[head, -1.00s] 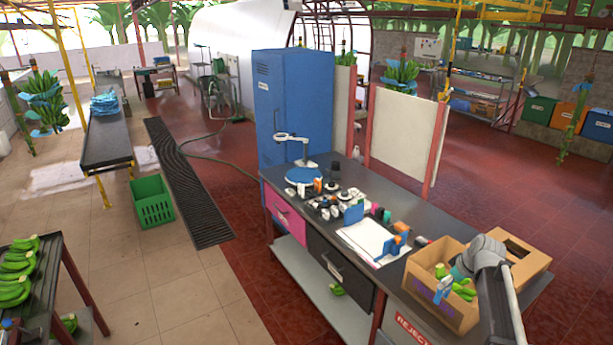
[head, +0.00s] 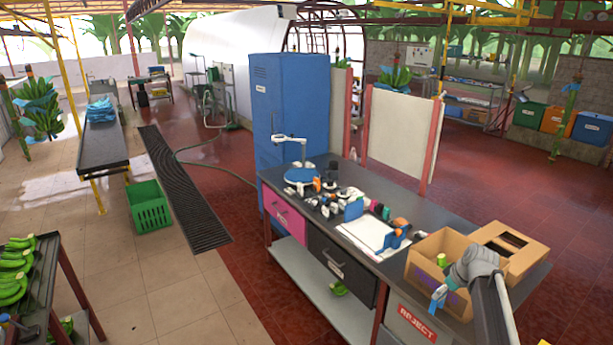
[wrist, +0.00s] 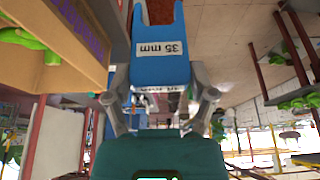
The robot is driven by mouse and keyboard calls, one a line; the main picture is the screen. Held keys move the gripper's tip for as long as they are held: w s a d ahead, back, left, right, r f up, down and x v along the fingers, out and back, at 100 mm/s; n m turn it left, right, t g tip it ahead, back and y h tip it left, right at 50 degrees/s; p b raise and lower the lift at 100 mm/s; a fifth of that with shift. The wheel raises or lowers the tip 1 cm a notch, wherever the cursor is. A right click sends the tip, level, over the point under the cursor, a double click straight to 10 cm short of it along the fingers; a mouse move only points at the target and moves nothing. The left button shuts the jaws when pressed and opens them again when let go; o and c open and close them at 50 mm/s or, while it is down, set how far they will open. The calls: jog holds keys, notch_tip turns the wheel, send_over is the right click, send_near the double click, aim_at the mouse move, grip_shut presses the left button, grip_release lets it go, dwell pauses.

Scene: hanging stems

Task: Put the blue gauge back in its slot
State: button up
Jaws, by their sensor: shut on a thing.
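A blue gauge with a white "35 mm" label (wrist: 155,50) is held between the fingers of my gripper (wrist: 160,98), its forked end pointing away from the palm. In the head view the blue gauge (head: 437,299) shows at the front side of the cardboard box, with my gripper (head: 446,284) shut on it. I cannot tell which spot is the gauge's slot.
An open cardboard box (head: 425,254) with green fruit stands at the bench's right end, beside another open box (head: 512,243). A white sheet (head: 366,233) lies left of it.

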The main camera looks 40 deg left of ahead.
notch_tip(320, 180, down, 7)
jog(key=b, duration=0.6)
jog(key=shift+s, duration=0.2)
jog(key=shift+r, duration=0.15)
jog(key=shift+a, duration=0.15)
